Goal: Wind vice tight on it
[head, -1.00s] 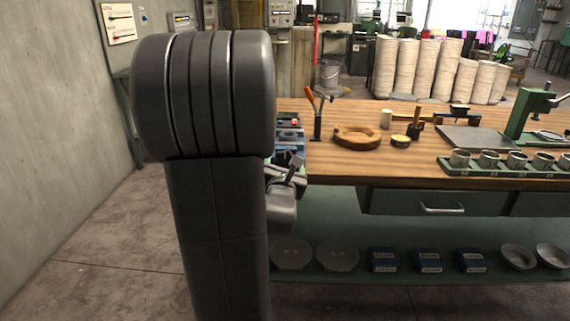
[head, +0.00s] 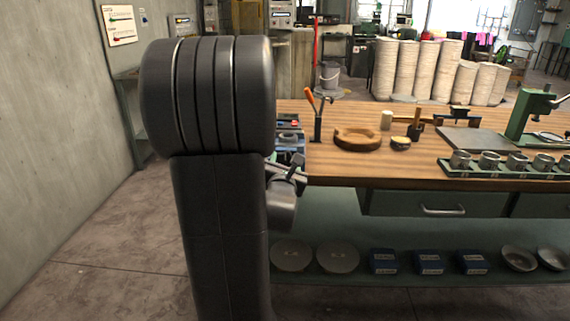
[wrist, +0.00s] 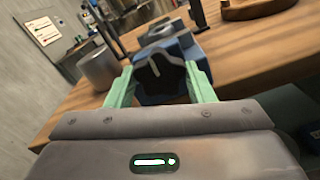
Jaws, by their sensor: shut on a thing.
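The vice (wrist: 183,45) is blue and sits at the edge of the wooden bench in the wrist view. Its black lobed knob (wrist: 160,76) faces me, with a pale line on it. My gripper (wrist: 162,84) has pale green fingers, one on each side of the knob, and is shut on it. A grey ring-shaped part (wrist: 158,33) shows on top of the vice; I cannot tell how firmly it is clamped. In the head view the vice (head: 289,136) is mostly hidden behind my arm.
A grey metal cylinder (wrist: 98,68) stands left of the vice. On the bench (head: 330,170) are an orange-handled tool (head: 315,115), a wooden ring (head: 357,138) and a green rack of metal cups (head: 500,170). A drawer (head: 440,203) lies under the top.

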